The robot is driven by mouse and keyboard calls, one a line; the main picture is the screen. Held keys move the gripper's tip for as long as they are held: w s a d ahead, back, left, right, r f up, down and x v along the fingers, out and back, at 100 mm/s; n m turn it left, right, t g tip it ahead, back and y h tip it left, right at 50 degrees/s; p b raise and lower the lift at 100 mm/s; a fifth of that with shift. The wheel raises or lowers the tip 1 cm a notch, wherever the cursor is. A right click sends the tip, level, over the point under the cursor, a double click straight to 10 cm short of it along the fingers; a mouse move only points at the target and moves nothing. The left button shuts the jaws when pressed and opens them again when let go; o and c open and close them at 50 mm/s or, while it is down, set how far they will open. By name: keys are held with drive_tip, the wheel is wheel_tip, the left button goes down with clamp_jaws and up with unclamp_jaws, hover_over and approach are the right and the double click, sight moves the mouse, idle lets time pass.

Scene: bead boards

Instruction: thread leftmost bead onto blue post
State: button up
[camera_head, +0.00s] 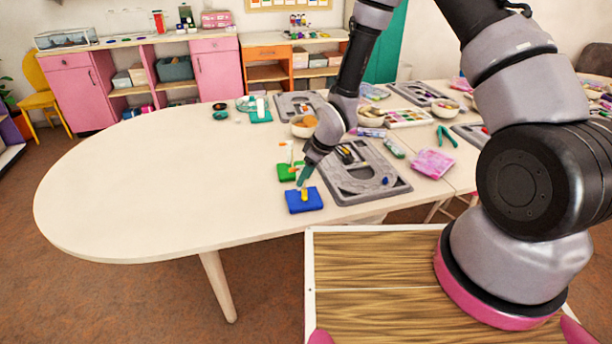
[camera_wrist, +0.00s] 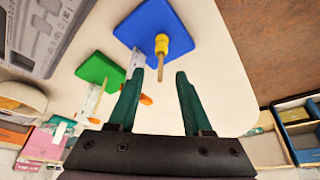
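The blue board (camera_head: 312,203) lies flat near the table's front edge and also shows at the top of the wrist view (camera_wrist: 140,22). Its thin tan post (camera_wrist: 161,68) points up toward the wrist camera. A yellow bead (camera_wrist: 162,44) sits around the post, low down near the board; it also shows in the head view (camera_head: 304,195). My gripper (camera_wrist: 161,74) is open above the board, with its teal fingers apart on either side of the post's upper end. Nothing is held between them. The fingers look small in the head view (camera_head: 304,178).
A green board (camera_wrist: 98,68) lies just behind the blue one, with pale upright pieces and orange parts near it. A grey tray (camera_head: 372,192) lies to the right, with a small blue piece (camera_head: 386,181) on it. The table's left half is clear.

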drive_tip(key=v, duration=1)
drive_tip(key=shift+d+r, duration=0.2)
drive_tip(key=shift+r, duration=0.1)
